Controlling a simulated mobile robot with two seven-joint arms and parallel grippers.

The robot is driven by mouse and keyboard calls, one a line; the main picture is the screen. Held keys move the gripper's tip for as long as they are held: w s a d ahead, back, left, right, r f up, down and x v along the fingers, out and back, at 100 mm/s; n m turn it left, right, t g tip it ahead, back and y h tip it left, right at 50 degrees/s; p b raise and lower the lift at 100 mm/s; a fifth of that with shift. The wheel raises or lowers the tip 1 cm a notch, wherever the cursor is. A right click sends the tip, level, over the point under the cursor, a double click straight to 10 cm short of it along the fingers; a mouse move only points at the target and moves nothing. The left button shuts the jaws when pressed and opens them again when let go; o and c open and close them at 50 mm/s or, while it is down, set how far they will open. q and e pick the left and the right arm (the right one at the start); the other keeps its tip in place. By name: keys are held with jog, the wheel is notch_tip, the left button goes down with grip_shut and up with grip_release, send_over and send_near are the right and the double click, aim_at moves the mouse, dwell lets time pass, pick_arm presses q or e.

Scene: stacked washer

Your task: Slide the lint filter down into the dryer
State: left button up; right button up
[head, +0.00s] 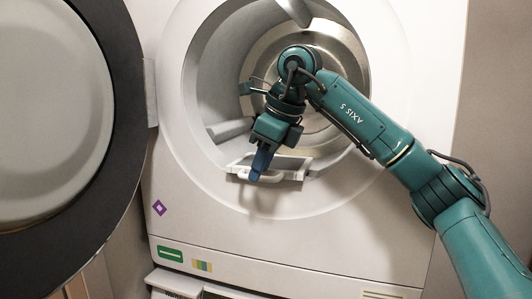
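The dryer (395,215) is white, and its round opening faces me. The lint filter (295,175) is a pale grey piece with a loop handle on its front. It shows at the bottom lip of the opening and stands a little proud of it; its lower part is hidden. My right gripper (257,172) points down at the filter, its blue fingers overlapping the handle. The fingers line up in this view, so I cannot tell whether they are closed on the handle. My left gripper is not in view.
The round dryer door (122,75) stands open at the left, hinged beside the opening. The metal drum back (335,55) shows behind my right arm. A lower white panel edge (230,291) is below the dryer. The front right of the opening is crossed by my arm.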

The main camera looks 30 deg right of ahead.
jog(key=v, duration=1.2)
